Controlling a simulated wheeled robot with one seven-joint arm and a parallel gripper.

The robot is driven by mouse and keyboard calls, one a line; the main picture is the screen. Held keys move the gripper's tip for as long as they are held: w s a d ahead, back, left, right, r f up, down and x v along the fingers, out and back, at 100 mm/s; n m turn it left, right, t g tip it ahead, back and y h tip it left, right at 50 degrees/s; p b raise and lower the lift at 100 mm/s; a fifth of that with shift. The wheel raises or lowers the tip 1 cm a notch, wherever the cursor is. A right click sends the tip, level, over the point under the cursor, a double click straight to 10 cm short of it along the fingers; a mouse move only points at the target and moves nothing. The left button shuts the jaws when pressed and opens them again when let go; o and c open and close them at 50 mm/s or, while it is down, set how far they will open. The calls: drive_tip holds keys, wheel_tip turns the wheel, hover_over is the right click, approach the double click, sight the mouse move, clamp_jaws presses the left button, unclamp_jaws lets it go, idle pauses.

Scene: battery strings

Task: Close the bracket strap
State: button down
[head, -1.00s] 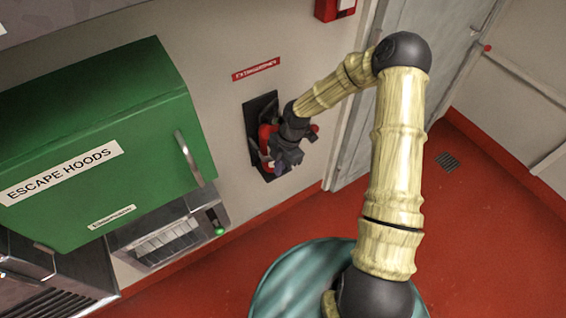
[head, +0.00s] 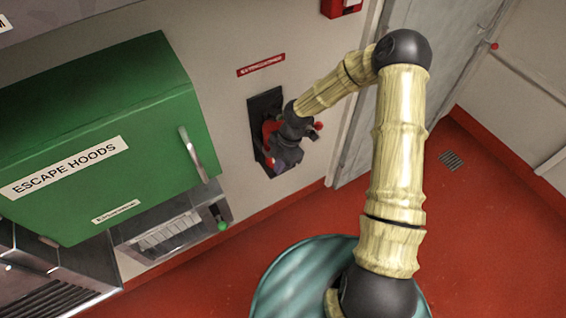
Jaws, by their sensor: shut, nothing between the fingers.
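The extinguisher bracket is a dark plate (head: 256,108) on the wall below a red extinguisher label (head: 261,66). A red part, likely the extinguisher (head: 268,131), shows in front of the plate. My gripper (head: 284,164) is shut at the lower front of the bracket, with nothing visible in its fingers. It overlaps the bracket in this view, and I cannot tell whether it touches. My wrist hides much of the red part. The strap cannot be made out, so I cannot tell whether it is open or closed.
A green escape hoods cabinet (head: 150,80) with a metal handle stands out from the wall at left. A metal unit (head: 172,236) with a green knob sits below it. A grey door (head: 425,80) is to the right. The red floor (head: 370,185) near the wall is clear.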

wheel_tip(320, 180, up, 9)
drive_tip(key=shift+w+d+r, duration=0.15)
drive_tip(key=shift+d, duration=0.3)
drive_tip(key=shift+a, duration=0.1)
idle(0.4)
drive_tip(key=s+d+r+m+t+h+p, duration=0.1)
drive_tip(key=s+d+r+m+p, duration=0.1)
drive_tip(key=s+d+r+m, duration=0.2)
drive_tip(key=s+d+r+m+t+h+p, duration=0.1)
drive_tip(key=s+d+r+m+t+p, duration=0.1)
drive_tip(key=r+m, duration=0.7)
drive_tip(key=s+d+r+m+t+h+p, duration=0.1)
drive_tip(key=s+d+r+m+p, duration=0.2)
drive_tip(key=s+d+r+m, duration=0.3)
drive_tip(key=s+r+m, duration=0.1)
drive_tip(key=s+m, duration=0.1)
drive_tip(key=m, duration=0.3)
drive_tip(key=shift+s+d+m+t, duration=0.15)
drive_tip(key=shift+m+t, duration=0.15)
